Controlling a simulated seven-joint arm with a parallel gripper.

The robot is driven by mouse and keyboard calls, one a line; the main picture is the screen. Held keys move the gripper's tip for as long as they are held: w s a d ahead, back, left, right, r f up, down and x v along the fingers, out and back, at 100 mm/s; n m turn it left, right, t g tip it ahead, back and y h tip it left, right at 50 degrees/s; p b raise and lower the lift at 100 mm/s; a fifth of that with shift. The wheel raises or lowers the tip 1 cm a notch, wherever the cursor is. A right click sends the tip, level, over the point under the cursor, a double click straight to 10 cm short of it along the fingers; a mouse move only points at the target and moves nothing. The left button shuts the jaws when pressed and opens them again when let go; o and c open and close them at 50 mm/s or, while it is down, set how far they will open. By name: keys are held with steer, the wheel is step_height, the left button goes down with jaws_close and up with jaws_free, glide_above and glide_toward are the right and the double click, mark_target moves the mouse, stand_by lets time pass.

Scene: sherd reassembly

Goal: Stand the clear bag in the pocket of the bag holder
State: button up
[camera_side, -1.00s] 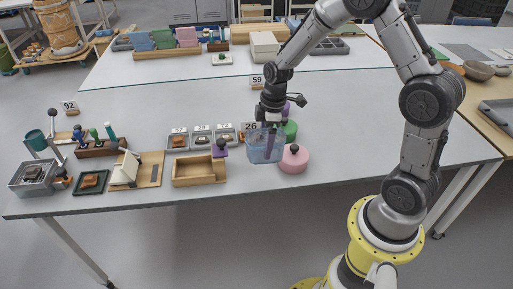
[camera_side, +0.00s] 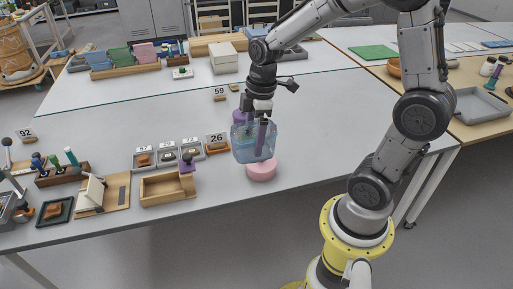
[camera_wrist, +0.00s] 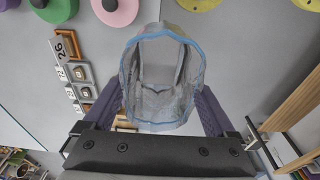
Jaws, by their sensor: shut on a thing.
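A rack of coloured pieces (camera_side: 125,70) stands at the back.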

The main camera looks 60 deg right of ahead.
steer(key=w+a, duration=0.6)
steer(key=w, duration=0.7)
steer(key=w+a, duration=0.5)
steer(key=w, duration=0.8)
step_height(320, 180, down, 14)
steer(key=shift+w+a, duration=0.3)
steer(key=shift+f, duration=0.25)
stand_by(0.4)
steer(key=shift+f, duration=0.35)
steer(key=shift+f, duration=1.3)
stand_by(0.7)
steer(key=o, duration=1)
